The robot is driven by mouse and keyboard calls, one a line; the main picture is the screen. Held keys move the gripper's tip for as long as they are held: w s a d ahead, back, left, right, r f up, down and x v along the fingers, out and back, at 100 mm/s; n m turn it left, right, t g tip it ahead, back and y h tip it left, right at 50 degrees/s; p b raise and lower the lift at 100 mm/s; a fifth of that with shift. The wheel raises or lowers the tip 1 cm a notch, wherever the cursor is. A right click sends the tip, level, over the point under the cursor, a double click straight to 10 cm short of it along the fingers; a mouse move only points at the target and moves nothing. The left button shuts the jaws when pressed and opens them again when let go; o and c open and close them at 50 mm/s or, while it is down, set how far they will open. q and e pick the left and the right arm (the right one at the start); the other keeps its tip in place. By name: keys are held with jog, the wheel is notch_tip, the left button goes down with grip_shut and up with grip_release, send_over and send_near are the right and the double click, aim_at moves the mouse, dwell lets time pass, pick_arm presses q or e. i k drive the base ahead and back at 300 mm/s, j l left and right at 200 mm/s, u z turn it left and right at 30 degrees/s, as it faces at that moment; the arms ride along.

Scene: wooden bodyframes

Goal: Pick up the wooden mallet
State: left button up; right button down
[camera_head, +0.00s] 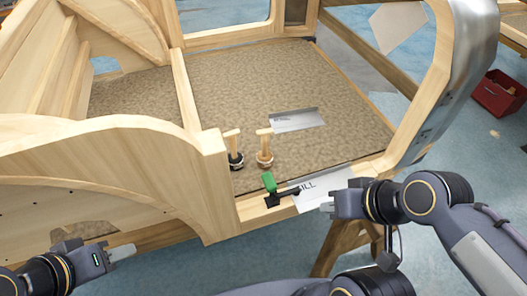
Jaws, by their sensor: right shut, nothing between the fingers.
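Two small light-wood pieces stand upright on the brown carpeted floor of the wooden frame in the head view. I cannot tell which is the mallet. My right gripper (328,206) is shut and empty near the front sill, below and right of both. My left gripper (122,252) is low at the left, apart from them; its finger gap is unclear.
A green-and-black clamp (270,184) sits on the front sill beside a white lettered plate (318,190). A grey plate (297,119) lies on the carpet (345,105). The wooden post (218,185) and curved side panel (90,155) stand between my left gripper and the upright pieces.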

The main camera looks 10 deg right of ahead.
aim_at(265, 158)
jog(key=z, duration=1.25)
jog(key=i+l, duration=0.1)
jog(key=l, duration=0.25)
jog(key=i+l, duration=0.15)
jog(key=l, duration=0.2)
jog(key=i+l+u, duration=0.1)
jog(key=l, duration=0.25)
